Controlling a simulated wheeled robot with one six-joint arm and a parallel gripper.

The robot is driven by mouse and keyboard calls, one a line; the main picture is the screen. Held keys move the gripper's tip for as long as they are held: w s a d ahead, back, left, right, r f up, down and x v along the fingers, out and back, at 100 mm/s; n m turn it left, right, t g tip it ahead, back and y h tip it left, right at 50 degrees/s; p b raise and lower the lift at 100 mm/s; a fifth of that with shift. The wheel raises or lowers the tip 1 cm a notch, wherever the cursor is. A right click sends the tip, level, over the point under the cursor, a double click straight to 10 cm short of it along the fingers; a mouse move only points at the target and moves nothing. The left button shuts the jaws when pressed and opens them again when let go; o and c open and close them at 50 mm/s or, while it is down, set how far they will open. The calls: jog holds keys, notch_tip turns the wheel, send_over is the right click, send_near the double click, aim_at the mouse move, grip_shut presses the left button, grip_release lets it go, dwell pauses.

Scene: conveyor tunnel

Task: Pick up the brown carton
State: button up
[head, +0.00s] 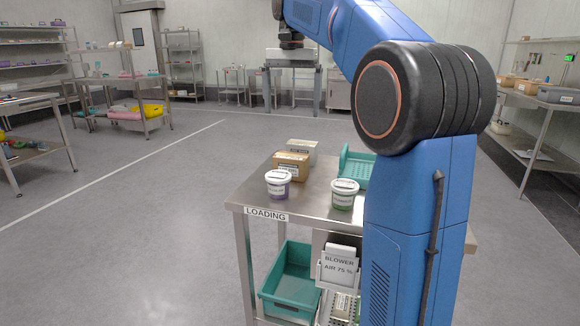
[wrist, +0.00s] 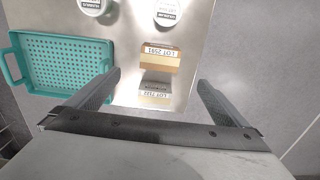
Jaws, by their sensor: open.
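The brown carton (head: 291,171) stands on the steel loading table, behind a white tub with purple contents and in front of a paler grey carton (head: 302,148). In the wrist view the brown carton (wrist: 160,58) shows a white lot label on its top edge, and the grey carton (wrist: 155,86) is just below it. My gripper (wrist: 159,80) is open and empty. Its two fingers stand apart to the left and right, with the cartons showing between them. The brown carton lies beyond the fingertips in the picture.
The purple tub (head: 278,184) and a green tub (head: 344,195) stand near the front edge of the table (head: 315,200). A teal perforated tray (wrist: 97,42) lies left of the cartons in the wrist view. A teal bin (head: 290,290) sits below. Open floor lies left.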

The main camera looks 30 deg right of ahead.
aim_at(291, 155)
notch_tip(291, 155, down, 16)
dwell(0.7)
jog(key=shift+c, duration=0.3)
jog(key=c, duration=1.2)
jog(key=shift+r, duration=0.15)
notch_tip(291, 155, up, 10)
jog(key=shift+f, duration=0.1)
